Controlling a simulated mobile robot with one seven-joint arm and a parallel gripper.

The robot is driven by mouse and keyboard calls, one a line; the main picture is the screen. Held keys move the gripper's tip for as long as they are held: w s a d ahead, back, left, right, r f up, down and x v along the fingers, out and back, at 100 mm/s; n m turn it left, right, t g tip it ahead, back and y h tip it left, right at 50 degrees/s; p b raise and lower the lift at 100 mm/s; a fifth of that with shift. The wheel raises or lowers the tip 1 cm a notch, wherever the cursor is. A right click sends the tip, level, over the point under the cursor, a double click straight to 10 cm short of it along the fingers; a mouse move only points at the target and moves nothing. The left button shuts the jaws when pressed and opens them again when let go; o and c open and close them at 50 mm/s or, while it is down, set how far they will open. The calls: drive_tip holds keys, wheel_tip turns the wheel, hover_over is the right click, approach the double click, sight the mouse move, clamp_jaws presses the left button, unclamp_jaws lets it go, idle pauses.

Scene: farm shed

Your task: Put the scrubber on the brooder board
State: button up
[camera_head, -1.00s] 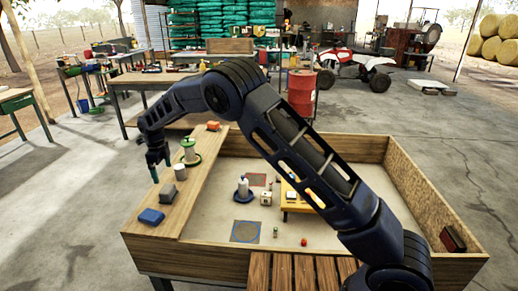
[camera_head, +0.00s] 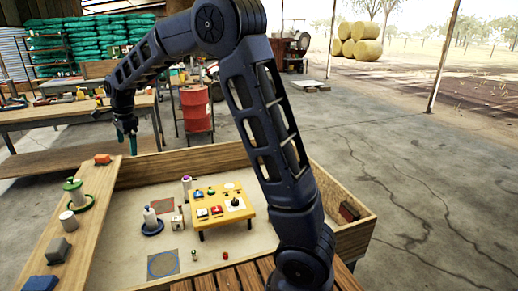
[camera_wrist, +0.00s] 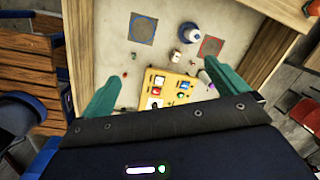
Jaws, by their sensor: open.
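My gripper (camera_head: 127,142) hangs above the back left part of the wooden pen, fingers down. In the wrist view my gripper (camera_wrist: 170,92) is open, with two green fingers wide apart and nothing between them. I cannot tell for certain which item is the scrubber: a blue block (camera_head: 40,284) and a grey block (camera_head: 57,250) lie on the wide wooden plank (camera_head: 80,227) along the pen's left side. The brooder board is not clear either; a low yellow table (camera_head: 222,222) with several small items stands inside the pen, also in the wrist view (camera_wrist: 147,103).
On the plank also stand a white cylinder (camera_head: 68,221), a green-based feeder (camera_head: 75,196) and an orange block (camera_head: 102,158). A red drum (camera_head: 196,110) stands behind.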

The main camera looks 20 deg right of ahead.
drive_tip(key=s+d+r+n+t, duration=0.1)
drive_tip(key=s+d+r+n, duration=0.15)
drive_tip(key=d, duration=0.65)
drive_tip(key=s+d+r+n, duration=0.1)
drive_tip(key=s+d+r, duration=0.2)
drive_tip(key=d, duration=0.6)
drive_tip(key=s+d+r+n+t, duration=0.1)
drive_tip(key=s+d+r+n, duration=0.15)
drive_tip(key=d, duration=0.65)
drive_tip(key=s+d+f+n+t, duration=0.1)
drive_tip(key=s+d+f+n, duration=0.1)
drive_tip(key=s+d, duration=0.6)
drive_tip(key=s+d+f+n+t+h, duration=0.1)
drive_tip(key=s+d+n, duration=0.3)
drive_tip(key=s+d, duration=0.5)
drive_tip(key=s+f, duration=0.1)
drive_tip(key=s, duration=0.3)
drive_tip(key=shift+f, duration=0.15)
drive_tip(key=shift+s+d, duration=0.1)
